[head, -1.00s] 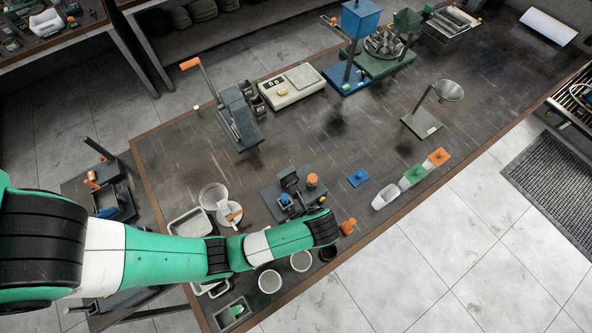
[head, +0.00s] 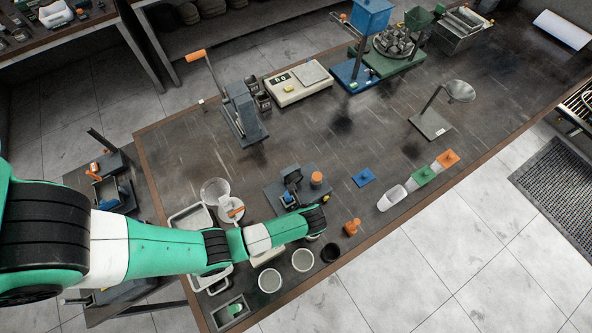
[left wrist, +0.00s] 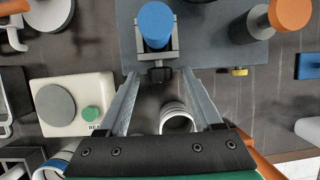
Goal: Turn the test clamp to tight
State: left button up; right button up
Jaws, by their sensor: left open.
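A dark grey base plate (head: 270,199) stands at the near middle of the bench, carrying a clamp-like fixture with a blue knob (head: 288,197) and an orange-topped post (head: 316,179). In the left wrist view, the blue knob (left wrist: 156,24) sits in a grey bracket at the top centre, and the orange-topped post (left wrist: 290,12) is to its right. My left gripper (left wrist: 163,88) is open, its two fingers spread just short of the bracket, with nothing between the tips. In the head view my left arm hides its fingers. My right gripper is not seen.
A white device with a green button (left wrist: 90,113) is left of the fingers. Round cups (head: 270,280), an orange object (head: 352,227) and a white tray (head: 190,218) are near the arm. A lever press (head: 238,112) stands behind.

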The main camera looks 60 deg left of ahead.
pick_arm(q)
grip_shut()
jog(key=shift+w+g, duration=0.2)
jog(key=shift+g, duration=0.4)
jog(key=g+b, duration=0.1)
jog(key=b, duration=0.1)
jog(key=f+m+g+b, duration=0.1)
jog(key=g+b, duration=0.1)
jog(key=b, duration=0.1)
jog(key=shift+w+g+b, duration=0.3)
jog(key=shift+w+b, duration=0.05)
jog(key=shift+r, duration=0.15)
jog(key=shift+r+g, duration=0.25)
jog(key=shift+g, duration=0.05)
grip_release()
